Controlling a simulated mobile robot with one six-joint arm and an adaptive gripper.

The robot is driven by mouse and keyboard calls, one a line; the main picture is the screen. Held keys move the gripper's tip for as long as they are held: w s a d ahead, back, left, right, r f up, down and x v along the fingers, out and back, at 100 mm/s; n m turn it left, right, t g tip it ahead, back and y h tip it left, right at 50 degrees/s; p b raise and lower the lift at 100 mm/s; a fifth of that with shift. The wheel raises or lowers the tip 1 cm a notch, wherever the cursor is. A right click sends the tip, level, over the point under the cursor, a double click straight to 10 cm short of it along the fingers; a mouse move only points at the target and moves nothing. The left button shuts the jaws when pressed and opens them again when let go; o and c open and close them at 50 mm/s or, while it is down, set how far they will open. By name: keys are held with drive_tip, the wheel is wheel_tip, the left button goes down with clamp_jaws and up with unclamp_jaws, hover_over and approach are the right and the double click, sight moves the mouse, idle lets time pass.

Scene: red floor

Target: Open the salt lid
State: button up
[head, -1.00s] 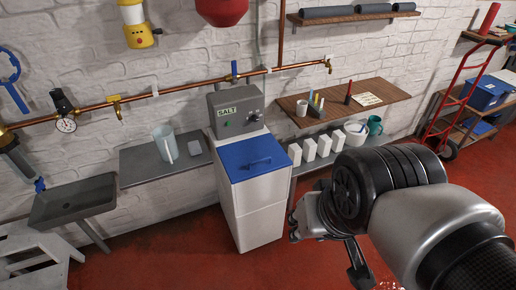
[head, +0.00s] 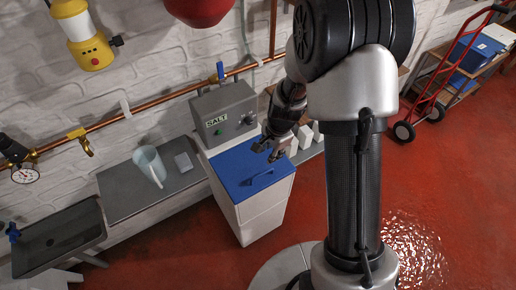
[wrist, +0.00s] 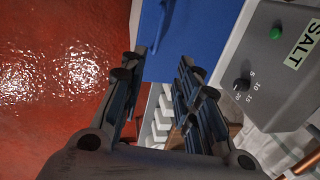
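The salt machine is a white cabinet (head: 262,215) with a grey control box (head: 224,112) labelled SALT behind its top. Its blue lid (head: 240,166) lies flat and closed, with a blue handle (head: 258,178) on top. In the wrist view the lid (wrist: 190,45) fills the top middle, and part of the handle (wrist: 161,30) shows at the upper edge. My gripper (head: 272,152) is above the lid's right edge, apart from the handle. In the wrist view my gripper (wrist: 160,65) has its two fingers spread, with nothing between them.
The grey control box with its dial (wrist: 241,84) stands close on the right in the wrist view. White boxes (wrist: 158,115) sit on a shelf beside the cabinet. A grey side table (head: 130,195) holds a clear jug (head: 149,166). Red floor (head: 190,255) is open in front.

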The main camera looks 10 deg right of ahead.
sight(264, 173)
drive_tip(key=w+f+b, duration=0.1)
drive_tip(key=f+b, duration=0.1)
drive_tip(key=f, duration=0.3)
drive_tip(key=w+f+b, duration=0.1)
drive_tip(key=f+b, duration=0.1)
drive_tip(key=f, duration=0.4)
drive_tip(key=w+a+f+b, duration=0.1)
drive_tip(key=f+b, duration=0.2)
drive_tip(key=f, duration=0.3)
drive_tip(key=shift+c, duration=0.4)
clamp_jaws()
